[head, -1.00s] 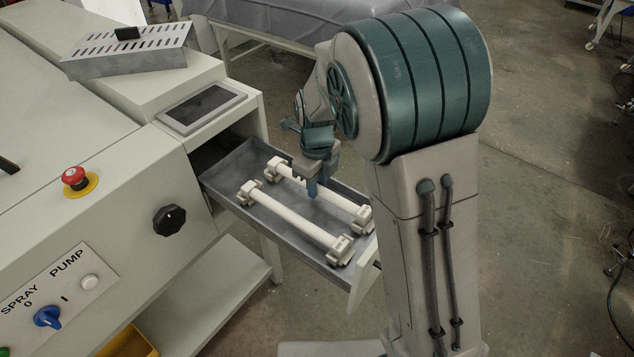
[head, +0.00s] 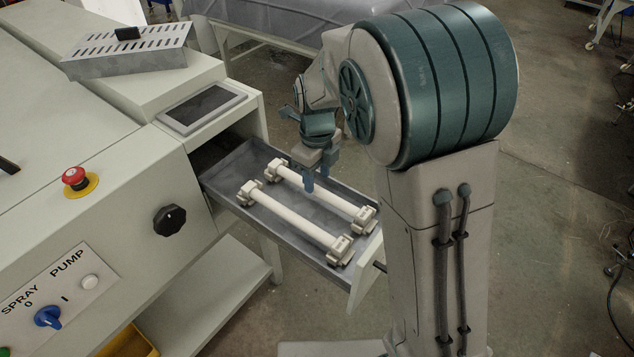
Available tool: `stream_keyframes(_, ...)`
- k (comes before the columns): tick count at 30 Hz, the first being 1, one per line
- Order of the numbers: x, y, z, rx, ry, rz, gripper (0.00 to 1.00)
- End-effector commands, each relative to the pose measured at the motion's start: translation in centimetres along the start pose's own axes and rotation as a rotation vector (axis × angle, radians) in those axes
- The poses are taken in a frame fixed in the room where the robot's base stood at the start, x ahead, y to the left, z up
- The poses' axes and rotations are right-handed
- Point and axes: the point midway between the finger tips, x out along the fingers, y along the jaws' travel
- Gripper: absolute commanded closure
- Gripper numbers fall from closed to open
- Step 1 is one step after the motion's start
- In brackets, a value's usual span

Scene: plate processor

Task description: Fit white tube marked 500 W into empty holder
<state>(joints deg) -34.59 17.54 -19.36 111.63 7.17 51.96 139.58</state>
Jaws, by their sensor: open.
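Two white tubes lie side by side in the open grey drawer, each with its ends in pale holders. The near tube (head: 294,215) and the far tube (head: 316,193) both run from upper left to lower right. I cannot read any marking on either one. No empty holder can be made out from here. My gripper (head: 309,183) is open and points down above the drawer, over the far tube. Its fingers hide a small part of that tube, and I cannot tell whether they touch it.
The drawer (head: 228,187) sticks out of the pale machine. A slotted metal cover (head: 130,62) lies on the machine top. A red stop button (head: 74,177), a black knob (head: 169,219) and a blue switch (head: 47,316) are on the machine front.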

Motion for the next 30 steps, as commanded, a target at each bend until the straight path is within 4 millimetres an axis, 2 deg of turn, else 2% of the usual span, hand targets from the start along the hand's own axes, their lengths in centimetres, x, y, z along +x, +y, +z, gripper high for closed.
stream_keyframes(1,-1.3,0.0,0.1,-0.002,-0.006,-0.002,0.55)
stream_keyframes(6,-5.0,0.0,0.1,-0.001,-0.005,-0.002,0.55)
stream_keyframes(12,-8.0,0.0,0.1,0.0,-0.002,0.0,0.55)
stream_keyframes(20,-9.1,0.0,-0.1,-0.005,-0.001,0.001,0.55)
stream_keyframes(23,-9.2,-0.1,-0.8,-0.054,-0.009,0.002,0.55)
stream_keyframes(26,-9.6,-0.1,-2.4,-0.176,-0.028,0.0,0.55)
stream_keyframes(30,-10.2,0.0,-5.5,-0.437,-0.061,-0.014,0.55)
